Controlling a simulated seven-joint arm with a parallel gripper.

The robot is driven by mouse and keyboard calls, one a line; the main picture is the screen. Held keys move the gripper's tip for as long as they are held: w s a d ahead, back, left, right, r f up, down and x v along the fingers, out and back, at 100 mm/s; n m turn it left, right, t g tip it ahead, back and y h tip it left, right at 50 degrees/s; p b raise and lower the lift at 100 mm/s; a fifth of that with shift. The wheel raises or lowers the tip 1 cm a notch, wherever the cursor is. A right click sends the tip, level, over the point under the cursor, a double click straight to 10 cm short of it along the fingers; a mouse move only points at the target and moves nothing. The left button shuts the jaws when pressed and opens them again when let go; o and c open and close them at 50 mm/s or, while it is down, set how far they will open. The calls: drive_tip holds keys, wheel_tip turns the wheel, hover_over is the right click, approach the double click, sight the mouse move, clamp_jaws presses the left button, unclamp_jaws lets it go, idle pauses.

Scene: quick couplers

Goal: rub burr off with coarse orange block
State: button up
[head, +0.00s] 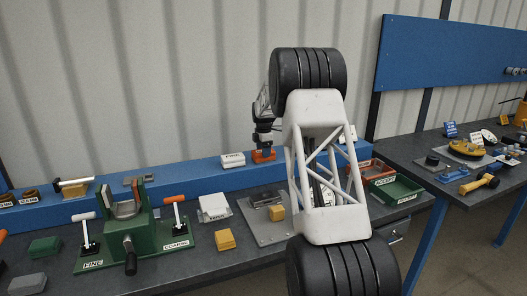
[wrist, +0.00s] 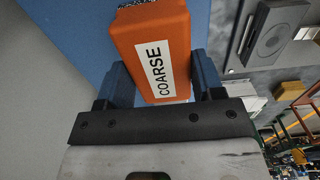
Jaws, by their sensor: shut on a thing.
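The coarse orange block (wrist: 150,45) has a white label reading COARSE and sits between the two blue fingers of my gripper (wrist: 160,72) in the wrist view. My gripper is shut on it. In the head view, the orange block (head: 263,156) shows under my gripper (head: 263,146) at the blue raised ledge along the back of the bench. I cannot tell whether the block touches the ledge. No burr can be made out. A grey plate with a dark piece (head: 265,198) lies on the bench, partly hidden by my arm; it also shows in the wrist view (wrist: 272,38).
A white block labelled FINE (head: 232,160) lies on the blue ledge (head: 190,180) left of my gripper. A green clamp fixture (head: 125,235), a white PAPER pad (head: 214,207) and yellow blocks (head: 225,240) stand on the bench. A green ACCEPT tray (head: 397,190) is at right.

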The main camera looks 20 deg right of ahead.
drive_tip(key=shift+r, duration=0.2)
idle(0.3)
drive_tip(key=shift+r, duration=3.3)
drive_tip(key=o, duration=0.3)
drive_tip(key=c, duration=0.3)
drive_tip(key=shift+a, duration=0.15)
